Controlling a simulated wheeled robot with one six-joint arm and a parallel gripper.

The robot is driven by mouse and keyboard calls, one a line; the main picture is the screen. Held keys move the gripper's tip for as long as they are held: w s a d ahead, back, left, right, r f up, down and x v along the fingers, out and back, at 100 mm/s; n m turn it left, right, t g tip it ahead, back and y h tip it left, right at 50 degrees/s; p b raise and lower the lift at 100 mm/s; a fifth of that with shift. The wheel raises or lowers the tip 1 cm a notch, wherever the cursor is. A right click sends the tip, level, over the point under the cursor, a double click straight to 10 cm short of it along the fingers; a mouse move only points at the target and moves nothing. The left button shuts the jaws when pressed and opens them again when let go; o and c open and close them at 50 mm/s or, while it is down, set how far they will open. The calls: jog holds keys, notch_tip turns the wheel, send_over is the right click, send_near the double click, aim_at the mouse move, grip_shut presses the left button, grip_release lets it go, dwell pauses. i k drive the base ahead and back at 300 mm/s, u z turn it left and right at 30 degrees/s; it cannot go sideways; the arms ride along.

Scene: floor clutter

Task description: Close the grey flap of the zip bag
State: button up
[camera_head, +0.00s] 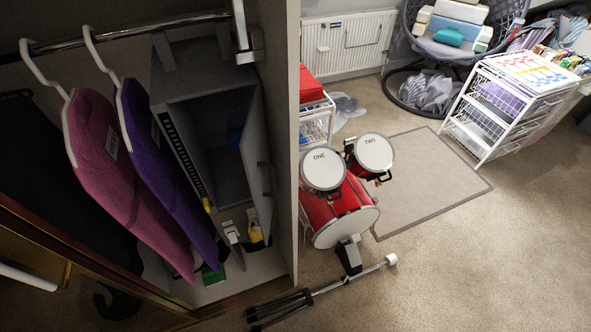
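A grey box-like bag (192,75) hangs by straps from the rail inside the wardrobe. A dark toothed strip, like a zip, runs down its left front edge. Its grey flap (257,170) stands open on the right side, swung out from the opening.
Pink (110,165) and purple (160,170) garments hang left of the bag. The wardrobe's side wall (283,130) stands close to the flap's right. A red drum set (340,213) and a lying stand (345,282) occupy floor outside. Carpet at lower right is clear.

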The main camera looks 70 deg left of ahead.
aim_at(260, 170)
jog(key=i, duration=0.1)
jog(key=u, duration=2.95)
jog(key=k, duration=1.25)
jog(key=u, duration=0.85)
jog(key=i, duration=1.45)
jog(key=z, duration=0.6)
